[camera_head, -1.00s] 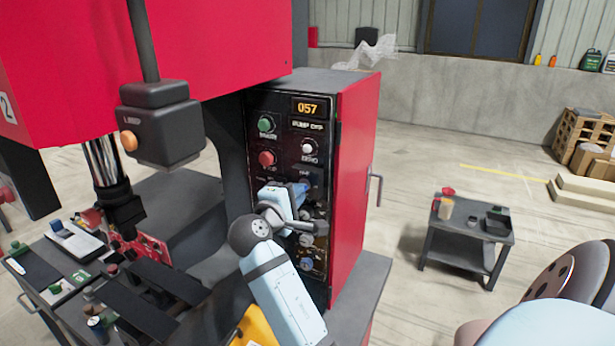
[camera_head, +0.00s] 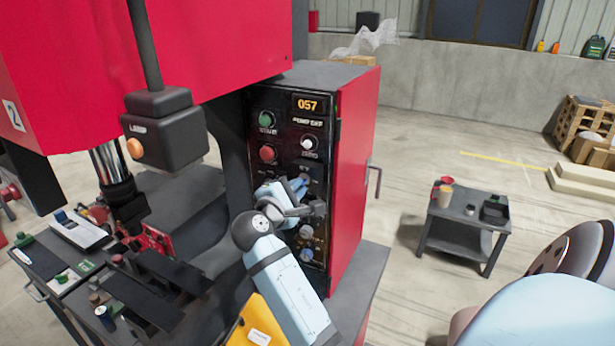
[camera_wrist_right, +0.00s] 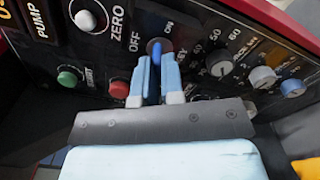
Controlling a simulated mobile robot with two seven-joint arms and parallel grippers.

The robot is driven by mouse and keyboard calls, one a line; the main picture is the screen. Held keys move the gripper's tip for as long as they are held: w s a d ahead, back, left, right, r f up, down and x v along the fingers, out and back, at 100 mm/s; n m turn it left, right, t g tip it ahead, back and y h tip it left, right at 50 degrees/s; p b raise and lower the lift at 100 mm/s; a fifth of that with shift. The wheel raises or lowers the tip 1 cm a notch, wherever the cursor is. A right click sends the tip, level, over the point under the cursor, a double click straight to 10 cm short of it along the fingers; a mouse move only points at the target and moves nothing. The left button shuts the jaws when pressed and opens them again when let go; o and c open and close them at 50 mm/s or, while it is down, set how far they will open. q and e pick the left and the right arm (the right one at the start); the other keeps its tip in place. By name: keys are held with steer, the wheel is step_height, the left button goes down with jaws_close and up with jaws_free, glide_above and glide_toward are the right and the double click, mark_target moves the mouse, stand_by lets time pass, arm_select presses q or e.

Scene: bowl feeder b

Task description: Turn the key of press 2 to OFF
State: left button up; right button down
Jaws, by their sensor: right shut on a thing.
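The red press (camera_head: 200,30) carries a 2 on its left side. Its black control panel (camera_head: 325,135) faces me on the red cabinet. My right gripper (camera_head: 300,188) is at the panel below the white ZERO button. In the right wrist view, my right gripper (camera_wrist_right: 156,75) is shut with its two light-blue fingers on either side of the blue key (camera_wrist_right: 154,47). The OFF mark (camera_wrist_right: 137,101) lies left of the key and an ON mark above it. The fingers hide part of the key, so its exact angle is unclear. My left gripper is not in view.
Green START (camera_head: 266,120) and red (camera_head: 267,153) buttons sit left of the key. Several knobs (camera_head: 306,232) are below it. The black lamp box (camera_head: 165,130) hangs at left. A small table (camera_head: 460,228) stands at right, with open floor around it.

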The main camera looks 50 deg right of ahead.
steer(key=n, duration=0.4)
steer(key=shift+n, duration=2.5)
steer(key=n, duration=0.3)
steer(key=shift+n, duration=0.4)
steer(key=c, duration=1.2)
jaws_free()
steer(key=shift+o, duration=0.2)
steer(key=shift+a, duration=0.1)
